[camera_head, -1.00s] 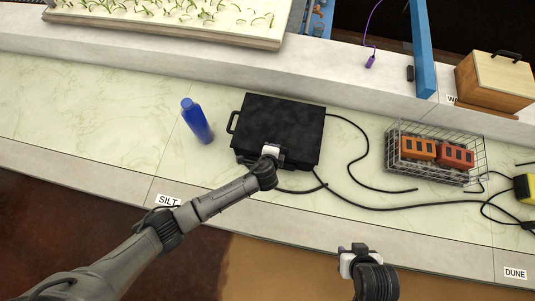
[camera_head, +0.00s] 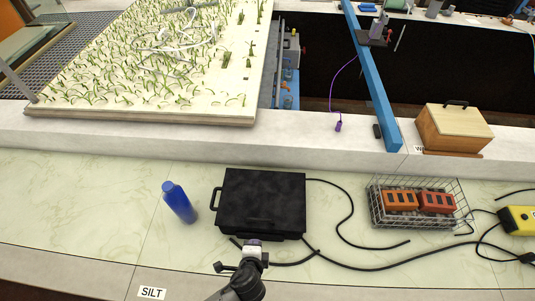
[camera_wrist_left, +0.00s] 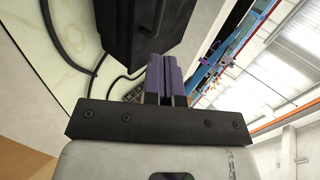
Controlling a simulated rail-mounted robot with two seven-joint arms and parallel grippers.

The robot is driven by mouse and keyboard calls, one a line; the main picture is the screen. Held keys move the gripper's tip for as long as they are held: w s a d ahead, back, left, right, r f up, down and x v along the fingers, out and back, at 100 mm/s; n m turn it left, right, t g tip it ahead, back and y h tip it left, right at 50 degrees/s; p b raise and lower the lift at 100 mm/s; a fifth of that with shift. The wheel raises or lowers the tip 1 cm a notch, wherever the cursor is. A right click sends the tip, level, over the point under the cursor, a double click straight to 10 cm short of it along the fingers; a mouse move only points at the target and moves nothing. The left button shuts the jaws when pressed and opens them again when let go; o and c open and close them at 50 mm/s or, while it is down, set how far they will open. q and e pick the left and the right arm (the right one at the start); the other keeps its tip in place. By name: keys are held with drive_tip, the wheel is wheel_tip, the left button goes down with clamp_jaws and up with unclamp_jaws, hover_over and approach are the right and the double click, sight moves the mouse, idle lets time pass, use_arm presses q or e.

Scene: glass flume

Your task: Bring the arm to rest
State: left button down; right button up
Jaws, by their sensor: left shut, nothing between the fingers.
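My left gripper (camera_head: 254,244) is at the bottom middle of the head view, just in front of the near edge of a black case (camera_head: 262,200). In the left wrist view its purple-padded fingers (camera_wrist_left: 165,78) are together with nothing between them. The black case (camera_wrist_left: 140,32) also shows there, beyond the fingertips and apart from them as far as I can tell. My right gripper is in neither current view.
A blue bottle (camera_head: 178,202) stands left of the case. A wire basket (camera_head: 375,212) with orange-red blocks (camera_head: 418,201) is to the right, with black cables across the counter. A wooden box (camera_head: 455,128) and planted board (camera_head: 140,112) stand behind. Counter left of the bottle is clear.

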use_arm(q)
drive_tip(key=s+a+r+n+g+p, duration=0.1)
drive_tip(key=s+a+r+n, duration=0.1)
drive_tip(key=a+r+n, duration=0.3)
drive_tip(key=s+a+r+n+g+h+p, duration=0.1)
drive_tip(key=s+r+n+p, duration=0.15)
drive_tip(key=r, duration=0.45)
drive_tip(key=s+a+r+n+g, duration=0.1)
drive_tip(key=a+r+n, duration=0.2)
drive_tip(key=r+n, duration=0.25)
drive_tip(key=s+a+n+g+p, duration=0.1)
drive_tip(key=s+a+g+p, duration=0.1)
drive_tip(key=s, duration=0.5)
drive_tip(key=s+a+n+g+p, duration=0.1)
drive_tip(key=s+a+p, duration=0.3)
drive_tip(key=s, duration=0.4)
drive_tip(key=shift+s+a+n+g+y, duration=0.25)
drive_tip(key=shift+a+n+g+y, duration=0.15)
drive_tip(key=shift+a, duration=0.1)
